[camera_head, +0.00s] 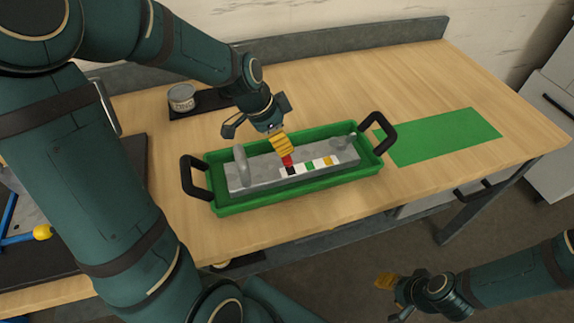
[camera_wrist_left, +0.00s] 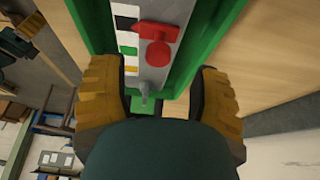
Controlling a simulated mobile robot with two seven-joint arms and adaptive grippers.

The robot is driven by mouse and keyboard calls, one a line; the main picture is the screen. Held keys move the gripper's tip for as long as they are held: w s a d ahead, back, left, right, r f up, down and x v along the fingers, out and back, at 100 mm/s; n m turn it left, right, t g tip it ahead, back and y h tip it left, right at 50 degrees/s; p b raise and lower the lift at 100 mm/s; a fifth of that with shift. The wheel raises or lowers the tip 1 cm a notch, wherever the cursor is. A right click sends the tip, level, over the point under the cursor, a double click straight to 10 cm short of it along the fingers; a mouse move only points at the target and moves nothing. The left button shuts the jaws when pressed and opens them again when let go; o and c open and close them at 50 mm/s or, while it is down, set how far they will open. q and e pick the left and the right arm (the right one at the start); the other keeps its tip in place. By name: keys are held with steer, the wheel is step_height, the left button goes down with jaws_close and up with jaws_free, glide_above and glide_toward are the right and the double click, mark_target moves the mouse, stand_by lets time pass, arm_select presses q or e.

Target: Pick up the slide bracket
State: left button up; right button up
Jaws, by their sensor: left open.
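A long grey bar-like part (camera_head: 262,171) lies in the green tray (camera_head: 290,195), with a rounded upright lug at its left end and a small peg at its right. Coloured squares (camera_head: 308,165) and a red piece (camera_head: 287,161) are on it. I cannot tell for certain which part is the slide bracket. My left gripper (camera_head: 284,152) is over the middle of the bar, just above the red piece. In the left wrist view its yellow fingers stand wide apart, with the red piece (camera_wrist_left: 155,45) and a grey peg (camera_wrist_left: 145,91) beyond. My right gripper (camera_head: 388,283) hangs low, its jaws unclear.
The tray has black handles (camera_head: 380,133) at both ends. A flat green area (camera_head: 440,136) lies bare on the wooden table (camera_head: 410,75) to the right. A tin can (camera_head: 181,98) stands on a dark mat at the back left. A low back rail (camera_head: 340,37) edges the table.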

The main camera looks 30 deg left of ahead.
mark_target(293, 155)
arm_select(q)
steer(key=shift+b+x, duration=0.65)
steer(key=shift+x, duration=2.05)
steer(key=shift+s, duration=0.2)
jaws_close()
